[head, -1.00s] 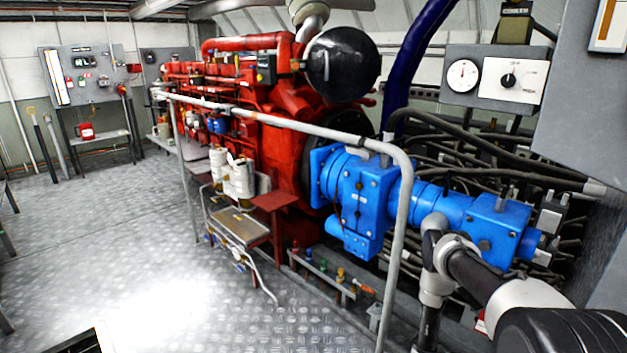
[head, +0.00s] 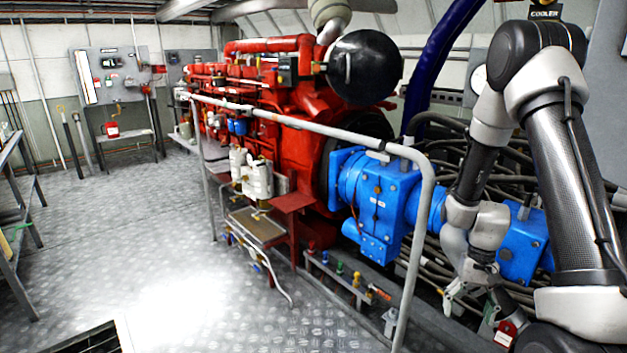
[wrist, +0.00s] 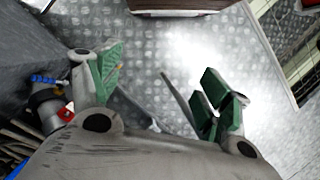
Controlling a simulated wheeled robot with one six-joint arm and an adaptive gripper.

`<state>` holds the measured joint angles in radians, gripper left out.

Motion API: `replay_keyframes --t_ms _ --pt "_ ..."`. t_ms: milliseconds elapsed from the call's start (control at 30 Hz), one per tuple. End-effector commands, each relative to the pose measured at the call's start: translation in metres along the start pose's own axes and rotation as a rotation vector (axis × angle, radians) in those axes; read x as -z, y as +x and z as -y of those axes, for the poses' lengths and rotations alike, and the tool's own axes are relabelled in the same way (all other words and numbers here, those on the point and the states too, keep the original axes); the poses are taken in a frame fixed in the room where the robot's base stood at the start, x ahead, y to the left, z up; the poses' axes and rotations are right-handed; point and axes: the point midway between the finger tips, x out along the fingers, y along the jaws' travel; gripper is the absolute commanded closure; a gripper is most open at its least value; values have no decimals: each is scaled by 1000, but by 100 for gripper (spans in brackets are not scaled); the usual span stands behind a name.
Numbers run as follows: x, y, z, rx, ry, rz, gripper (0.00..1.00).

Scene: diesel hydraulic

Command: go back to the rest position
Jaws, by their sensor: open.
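My gripper (head: 478,303) hangs at the lower right of the head view, pointing downward in front of the blue pump unit (head: 380,205). My arm is folded above it, with its elbow high at the top right. In the wrist view my gripper (wrist: 160,85) is open, its green-padded fingers spread wide. Nothing is held between them, and the patterned metal floor (wrist: 155,50) shows behind.
A grey handrail (head: 300,122) runs along the red engine (head: 300,150) and bends down left of my gripper. Hoses (head: 475,165) lie behind my arm. A red tag (head: 505,334) is close below it. Open floor (head: 170,250) lies left, beside a rack (head: 15,220).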

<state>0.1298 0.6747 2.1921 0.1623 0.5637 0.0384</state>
Motion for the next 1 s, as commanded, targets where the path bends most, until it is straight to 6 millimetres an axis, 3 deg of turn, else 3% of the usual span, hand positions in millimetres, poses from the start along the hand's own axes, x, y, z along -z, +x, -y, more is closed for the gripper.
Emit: replay_keyframes --t_ms 33,200,400,500,700,1000 --pt "-15 -30 2 -3 -30 -6 22" --pt "-76 -109 0 -26 -123 -15 22" --pt "-145 -176 -9 -56 -205 -93 22" --pt "-175 -201 -14 -66 -235 -167 22" --pt "-216 -242 -18 -59 -283 -395 22" --pt "-244 -284 -14 -21 -320 -642 22"
